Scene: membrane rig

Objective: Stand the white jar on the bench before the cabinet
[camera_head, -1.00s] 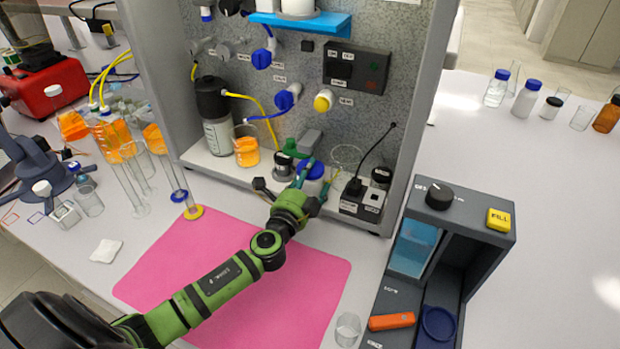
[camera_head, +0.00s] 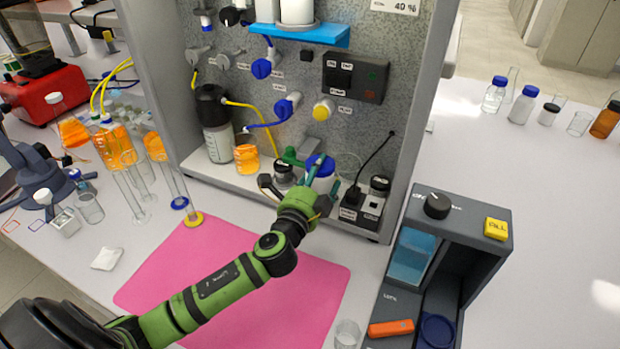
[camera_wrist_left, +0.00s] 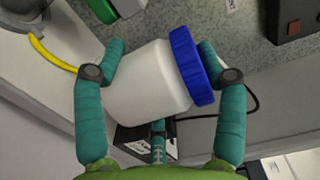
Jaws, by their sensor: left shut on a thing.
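The white jar (camera_wrist_left: 150,83) has a blue lid (camera_wrist_left: 192,66). It lies between the two fingers of my left gripper (camera_wrist_left: 160,75), which is shut on it; one finger is by the lid, the other at the far end. In the head view the jar (camera_head: 322,184) and my left gripper (camera_head: 318,178) are at the cabinet's front opening, over its floor's right half. The jar seems slightly raised. The cabinet (camera_head: 165,110) stands on the bench (camera_head: 215,205). My right gripper is not in view.
A pink mat (camera_head: 180,270) covers the bench before the cabinet. A black-capped jar (camera_head: 284,176) and socket box (camera_head: 362,205) flank the gripper. Tall cylinders (camera_head: 130,195) stand left, a grey fill station (camera_head: 455,230) right, and a small glass (camera_head: 346,335) at the front.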

